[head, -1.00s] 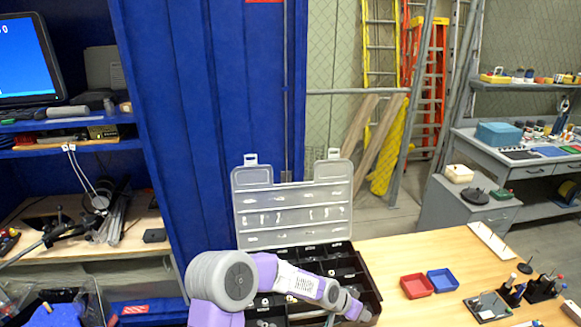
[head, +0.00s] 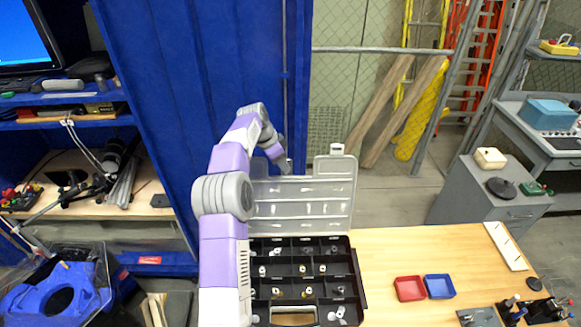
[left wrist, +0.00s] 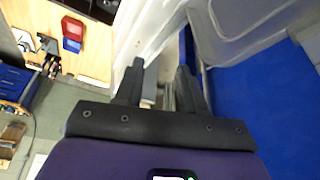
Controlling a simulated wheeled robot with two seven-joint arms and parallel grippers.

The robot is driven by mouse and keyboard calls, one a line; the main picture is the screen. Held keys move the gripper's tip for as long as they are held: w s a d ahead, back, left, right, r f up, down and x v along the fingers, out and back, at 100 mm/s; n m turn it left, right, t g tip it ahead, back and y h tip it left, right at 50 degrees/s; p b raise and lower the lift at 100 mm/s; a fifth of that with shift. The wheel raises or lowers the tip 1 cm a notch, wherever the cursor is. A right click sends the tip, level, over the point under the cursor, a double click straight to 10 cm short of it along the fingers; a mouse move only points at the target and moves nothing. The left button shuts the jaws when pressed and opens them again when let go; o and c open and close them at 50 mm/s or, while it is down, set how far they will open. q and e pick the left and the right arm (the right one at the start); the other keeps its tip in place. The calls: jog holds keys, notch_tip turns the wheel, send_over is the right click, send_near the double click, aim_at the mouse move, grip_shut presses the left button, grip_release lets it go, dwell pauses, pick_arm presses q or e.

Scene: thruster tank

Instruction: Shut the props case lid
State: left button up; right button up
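The props case (head: 354,265) is a black tray with compartments holding small props, on the wooden table. Its translucent lid (head: 325,205) stands open and upright at the back edge. My left arm reaches up past the case's left side, and my left gripper (head: 284,163) is at the lid's upper left, by its top edge. In the left wrist view the left gripper's (left wrist: 160,73) two fingers are apart, with pale translucent lid (left wrist: 235,18) close beyond them. I cannot tell whether they touch it. My right gripper is not in view.
A red tray (head: 409,289) and a blue tray (head: 439,286) sit right of the case. A white strip (head: 506,246) lies at the table's right edge. A blue panel (head: 180,90) stands behind the arm. The table between case and trays is clear.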

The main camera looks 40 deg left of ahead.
pick_arm(q)
jog(key=x, duration=0.5)
jog(key=shift+w, duration=0.1)
grip_shut()
